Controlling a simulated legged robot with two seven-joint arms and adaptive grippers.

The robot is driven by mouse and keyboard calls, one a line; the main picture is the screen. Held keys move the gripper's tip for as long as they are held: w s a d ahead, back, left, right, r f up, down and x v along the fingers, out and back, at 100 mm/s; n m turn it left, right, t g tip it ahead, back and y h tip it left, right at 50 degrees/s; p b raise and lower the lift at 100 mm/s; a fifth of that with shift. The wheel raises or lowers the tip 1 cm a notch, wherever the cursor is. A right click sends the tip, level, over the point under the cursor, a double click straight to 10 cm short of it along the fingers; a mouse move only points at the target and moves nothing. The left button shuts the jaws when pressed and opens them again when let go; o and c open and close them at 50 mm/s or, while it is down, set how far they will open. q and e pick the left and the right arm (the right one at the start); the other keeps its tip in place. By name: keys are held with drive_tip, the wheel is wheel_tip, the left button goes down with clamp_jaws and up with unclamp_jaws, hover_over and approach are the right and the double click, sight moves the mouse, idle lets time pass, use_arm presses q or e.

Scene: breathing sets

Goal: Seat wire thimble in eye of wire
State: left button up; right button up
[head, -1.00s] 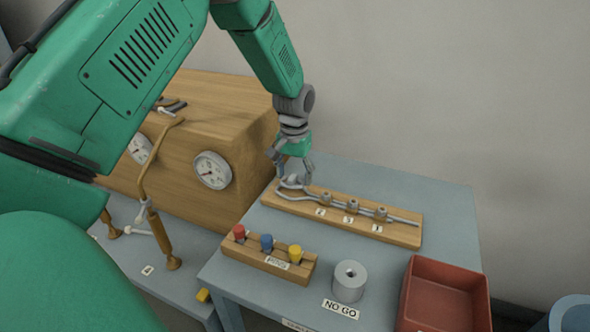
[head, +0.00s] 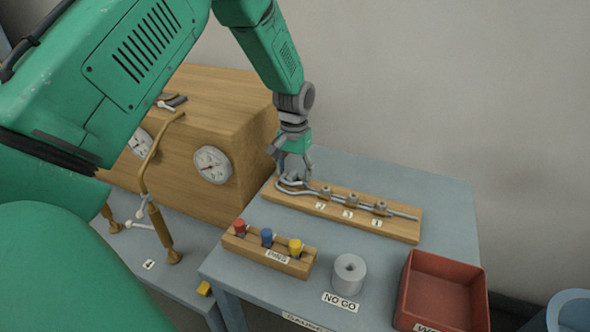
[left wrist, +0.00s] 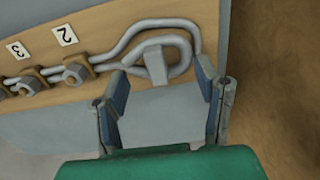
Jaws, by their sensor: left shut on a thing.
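The wire (head: 403,214) lies along a wooden board (head: 395,230) on the table, and its eye (head: 284,190) is at the board's left end. My left gripper (head: 292,172) is directly above the eye, pointing down. In the left wrist view, the wire's eye (left wrist: 122,48) curves around the grey thimble (left wrist: 178,42), which has a block-like tab standing up. The exact contact and how deep the thimble sits are hard to tell. My right gripper is not in view.
Several nutted clamps (head: 351,201) with number labels hold the wire. In front are a pin rack (head: 265,255), a grey NO GO cylinder (head: 349,275) and a red bin (head: 408,290). A wooden box with gauges (head: 213,164) stands close left of the gripper.

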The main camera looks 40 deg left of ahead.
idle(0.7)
use_arm(q)
drive_tip(key=shift+p, duration=0.35)
drive_tip(key=shift+p, duration=0.3)
idle(0.4)
drive_tip(key=shift+f+b, duration=0.35)
drive_tip(key=shift+f, duration=0.5)
drive_tip(key=shift+r, duration=0.15)
drive_tip(key=shift+r+p, duration=0.55)
drive_tip(key=shift+p, duration=0.2)
drive_tip(key=shift+p, duration=0.75)
idle(1.4)
drive_tip(key=shift+f+b, duration=0.3)
drive_tip(key=shift+f, duration=0.4)
